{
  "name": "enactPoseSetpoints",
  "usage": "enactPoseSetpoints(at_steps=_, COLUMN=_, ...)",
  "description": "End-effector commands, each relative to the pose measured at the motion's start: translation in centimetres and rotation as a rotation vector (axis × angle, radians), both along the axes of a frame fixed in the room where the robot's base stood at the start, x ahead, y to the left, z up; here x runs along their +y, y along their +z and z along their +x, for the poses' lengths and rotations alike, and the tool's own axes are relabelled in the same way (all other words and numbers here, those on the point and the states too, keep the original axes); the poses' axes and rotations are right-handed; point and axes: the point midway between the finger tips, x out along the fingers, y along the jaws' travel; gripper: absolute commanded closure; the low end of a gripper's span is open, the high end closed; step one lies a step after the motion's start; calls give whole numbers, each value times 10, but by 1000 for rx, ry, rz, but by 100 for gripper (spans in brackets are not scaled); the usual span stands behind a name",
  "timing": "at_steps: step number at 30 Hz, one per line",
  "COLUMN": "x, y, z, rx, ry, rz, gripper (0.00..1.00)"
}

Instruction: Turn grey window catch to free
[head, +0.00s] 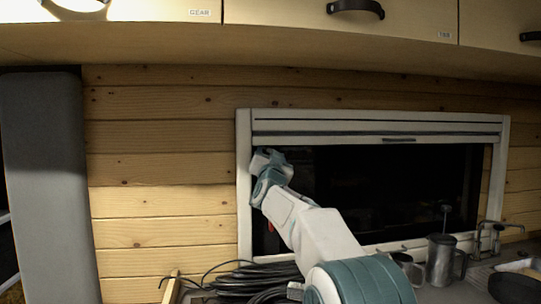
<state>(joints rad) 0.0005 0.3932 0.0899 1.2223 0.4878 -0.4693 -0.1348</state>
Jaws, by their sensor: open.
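The window (410,190) has a white frame and dark glass, set in the plank wall. A slatted white blind (370,127) covers its top. My arm reaches up from the bottom of the head view to the left side of the frame. My gripper (267,157) is at the upper left inside corner of the window, close to the frame. It is open, though its fingers are small in the picture. I cannot make out the grey window catch; my gripper and arm cover part of the left side of the frame, and it may be hidden there.
Overhead lockers (290,14) with dark handles run above the window. A coil of black cable (258,281) lies on the counter below left. A grey upright panel (45,180) is at far left.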

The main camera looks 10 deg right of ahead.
Motion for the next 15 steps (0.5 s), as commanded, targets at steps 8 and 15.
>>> enactPoseSetpoints(at_steps=8, x=0, y=0, z=0, rx=0, ry=0, rz=0, gripper=65)
enactPoseSetpoints(at_steps=15, x=1, y=1, z=0, rx=0, ry=1, rz=7, gripper=90)
